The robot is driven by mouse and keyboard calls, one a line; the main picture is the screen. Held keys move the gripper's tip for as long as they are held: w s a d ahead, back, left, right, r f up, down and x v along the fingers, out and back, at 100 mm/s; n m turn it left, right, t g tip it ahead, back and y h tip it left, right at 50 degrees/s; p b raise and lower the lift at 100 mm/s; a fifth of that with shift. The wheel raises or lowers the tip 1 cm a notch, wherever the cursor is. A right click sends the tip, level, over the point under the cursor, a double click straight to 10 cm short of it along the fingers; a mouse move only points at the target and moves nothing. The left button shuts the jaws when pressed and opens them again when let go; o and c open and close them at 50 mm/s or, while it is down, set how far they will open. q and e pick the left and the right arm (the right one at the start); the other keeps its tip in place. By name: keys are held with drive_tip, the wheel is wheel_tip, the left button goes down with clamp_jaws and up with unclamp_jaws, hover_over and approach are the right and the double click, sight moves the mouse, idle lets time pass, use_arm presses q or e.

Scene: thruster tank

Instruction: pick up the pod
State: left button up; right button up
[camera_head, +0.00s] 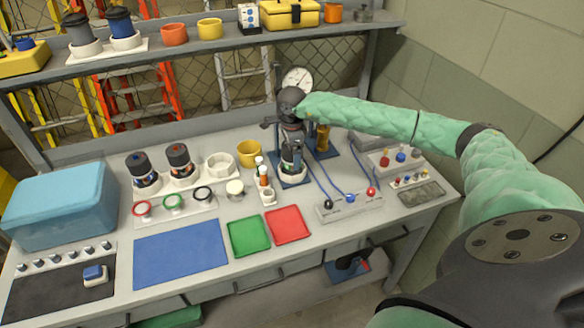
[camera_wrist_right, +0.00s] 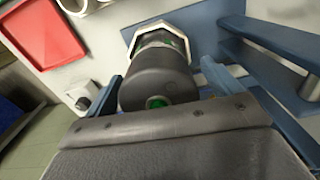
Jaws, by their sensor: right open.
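A dark pod (camera_head: 292,156) with green on it stands upright in a white holder on a blue base at the back middle of the bench. In the right wrist view the pod (camera_wrist_right: 158,75) shows a round dark end with a green centre and sits in a pale angular ring. My right gripper (camera_head: 292,143) is above the pod, pointing down. In the wrist view its open fingers (camera_wrist_right: 160,85) lie on either side of the pod, with gaps visible; I cannot tell whether they touch it. The gripper hides part of the pod in the head view. My left gripper is not in view.
Two dark pods (camera_head: 181,162) stand in a white rack to the left, beside an empty ring. A yellow cup (camera_head: 249,153) and a small vial stand (camera_head: 265,184) are close to the left. A blue post frame (camera_wrist_right: 270,45) is close on the right in the wrist view. Red tray (camera_head: 288,225) and green tray (camera_head: 249,236) lie in front.

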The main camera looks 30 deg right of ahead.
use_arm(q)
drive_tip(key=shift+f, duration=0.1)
use_arm(e)
drive_tip(key=shift+s+f, duration=0.1)
drive_tip(key=c, duration=1.6)
